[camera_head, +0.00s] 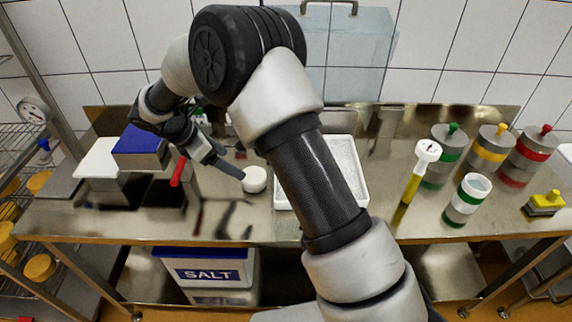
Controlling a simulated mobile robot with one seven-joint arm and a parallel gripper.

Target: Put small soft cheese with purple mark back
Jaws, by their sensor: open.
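A small white round cheese (255,179) lies on the steel table, left of the white tray (362,168). I see no purple mark on its visible side. My gripper (226,160) is open, just left of and above the cheese. One finger reaches close to the cheese's upper left edge; I cannot tell whether it touches. The other finger is hard to make out. My arm crosses the middle of the view and hides part of the tray and the table behind it.
A blue-topped block (140,145) and a red handle (178,171) are to the left. A yellow tube (413,180), a green-banded cup (467,199) and several knobbed moulds (490,150) stand right. A SALT bin (207,270) is below. The table front near the cheese is clear.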

